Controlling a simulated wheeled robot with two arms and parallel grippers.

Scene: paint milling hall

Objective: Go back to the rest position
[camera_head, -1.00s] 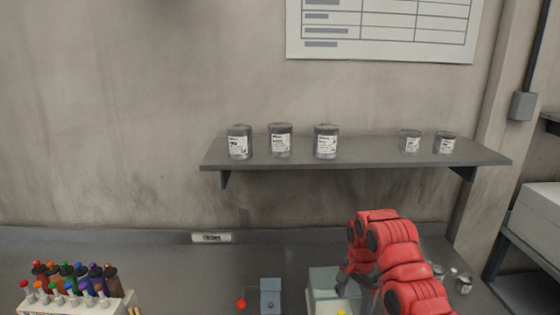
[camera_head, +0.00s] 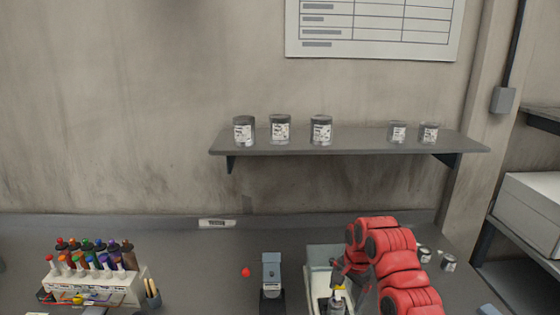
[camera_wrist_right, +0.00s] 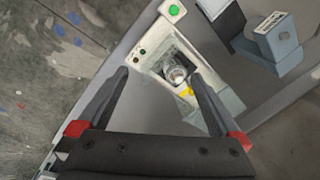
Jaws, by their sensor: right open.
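My red right arm reaches over the bench at the right in the head view. Its gripper (camera_head: 347,282) is beside a pale box-shaped unit (camera_head: 318,258), partly hidden by the arm. In the right wrist view the gripper (camera_wrist_right: 161,76) is open, its two dark fingers apart with nothing held between them. Beyond the fingers, the pale unit (camera_wrist_right: 150,58) has a green button and an opening with a round metal part (camera_wrist_right: 177,74) and a yellow piece (camera_wrist_right: 187,91). My left gripper is not in view.
A grey-blue device (camera_head: 271,268) stands left of the unit. A rack of coloured bottles (camera_head: 95,283) stands at the left. Small cans (camera_head: 448,262) are right of the arm. A wall shelf (camera_head: 350,145) carries several cans. Bench between rack and device is mostly clear.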

